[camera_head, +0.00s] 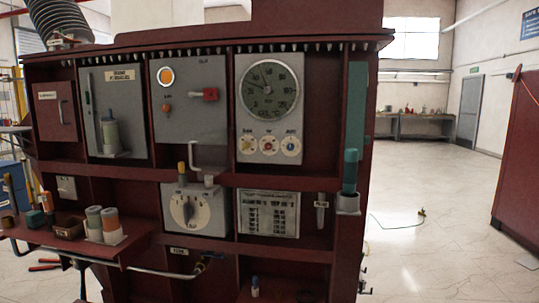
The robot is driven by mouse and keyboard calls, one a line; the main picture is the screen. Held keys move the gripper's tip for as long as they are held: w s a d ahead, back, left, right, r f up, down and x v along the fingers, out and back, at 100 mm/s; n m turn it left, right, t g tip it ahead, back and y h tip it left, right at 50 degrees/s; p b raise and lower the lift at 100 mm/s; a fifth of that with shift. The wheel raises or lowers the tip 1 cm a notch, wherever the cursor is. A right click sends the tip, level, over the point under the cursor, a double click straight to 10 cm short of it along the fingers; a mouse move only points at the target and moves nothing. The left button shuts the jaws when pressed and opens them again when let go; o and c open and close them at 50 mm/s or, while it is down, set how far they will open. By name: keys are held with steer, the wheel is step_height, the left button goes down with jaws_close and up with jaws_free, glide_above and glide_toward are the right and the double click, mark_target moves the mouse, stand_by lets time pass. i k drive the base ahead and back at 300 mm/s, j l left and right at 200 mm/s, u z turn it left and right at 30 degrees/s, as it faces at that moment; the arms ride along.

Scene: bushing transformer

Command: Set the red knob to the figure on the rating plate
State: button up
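A dark red cabinet (120,170) fills the middle of the view. A red lever-like handle (209,95) sticks out of a grey panel (190,125), below and right of an orange lamp (166,76). Under a large round gauge (270,90) are several small round dials; the middle dial (268,144) has a reddish centre. I cannot tell which of these is the red knob. A white plate with rows of dark text (269,213), which looks like the rating plate, sits lower right; its figures are too small to read. My gripper is not in view.
A grey box with a round selector dial (185,210) is left of the plate. A shelf at left (75,243) holds several cylinders. A pipe-like rail (150,271) runs below. A teal cylinder (350,172) stands at right. The floor (430,220) right of the cabinet is mostly clear.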

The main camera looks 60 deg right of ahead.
mark_target(268, 146)
steer(key=i+l+z, duration=0.1)
steer(key=z, duration=0.4)
steer(key=i+l+z, duration=0.15)
steer(key=l+z, duration=0.15)
steer(key=z, duration=0.15)
